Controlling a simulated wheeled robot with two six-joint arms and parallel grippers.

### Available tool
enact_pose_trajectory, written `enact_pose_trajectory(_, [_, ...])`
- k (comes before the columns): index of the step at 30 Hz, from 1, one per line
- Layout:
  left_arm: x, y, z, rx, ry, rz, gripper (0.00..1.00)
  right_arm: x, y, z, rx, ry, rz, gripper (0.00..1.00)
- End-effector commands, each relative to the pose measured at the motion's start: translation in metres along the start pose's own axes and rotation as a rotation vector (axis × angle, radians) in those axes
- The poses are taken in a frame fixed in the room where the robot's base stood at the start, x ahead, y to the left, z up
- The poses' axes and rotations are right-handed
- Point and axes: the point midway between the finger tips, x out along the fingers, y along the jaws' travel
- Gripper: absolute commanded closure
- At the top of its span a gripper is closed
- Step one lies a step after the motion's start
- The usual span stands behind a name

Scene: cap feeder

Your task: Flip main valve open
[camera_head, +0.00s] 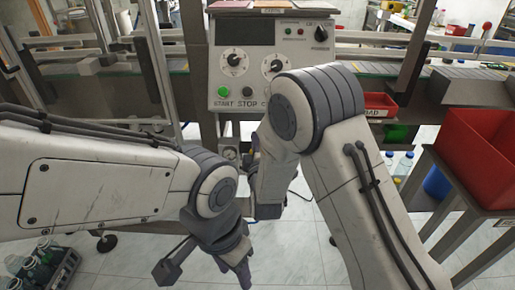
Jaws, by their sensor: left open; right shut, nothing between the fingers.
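I cannot clearly make out the main valve. Small pale fittings (229,154) show below the control panel (222,100), partly hidden by my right arm, and I cannot tell whether one of them is the valve. My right gripper (264,208) is low in the middle of the view, below the panel, shut and empty; its fingers are small and partly hidden. My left gripper (207,266) is lower and nearer, pointing down over the floor, open with its fingers apart and nothing between them.
The panel has dials, a green start button (223,92) and a black knob (321,33). A conveyor (470,73) runs behind it. A red bin (480,150) stands at right, a small red tray (379,103) near it. A bottle crate (48,268) is at lower left.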

Motion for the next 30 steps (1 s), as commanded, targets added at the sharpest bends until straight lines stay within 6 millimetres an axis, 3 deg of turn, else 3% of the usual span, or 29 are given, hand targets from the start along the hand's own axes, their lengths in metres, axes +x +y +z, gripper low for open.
enact_pose_trajectory(5, [-0.001, 0.0, 0.0, 0.0, 0.0, 0.0, 0.5, 0.038, 0.001, 0.0, 0.0, 0.0, 0.002, 1.0])
enact_pose_trajectory(9, [0.0, 0.0, 0.0, 0.0, 0.0, 0.0, 0.5, 0.029, 0.0, 0.023, -0.002, -0.003, -0.002, 1.0])
enact_pose_trajectory(14, [0.0, 0.0, 0.0, 0.0, 0.0, 0.0, 0.5, 0.025, 0.0, 0.035, 0.0, -0.001, -0.001, 1.0])
enact_pose_trajectory(30, [0.002, 0.0, 0.0, 0.0, 0.0, 0.0, 0.5, 0.025, 0.0, 0.036, 0.01, 0.004, 0.001, 1.0])
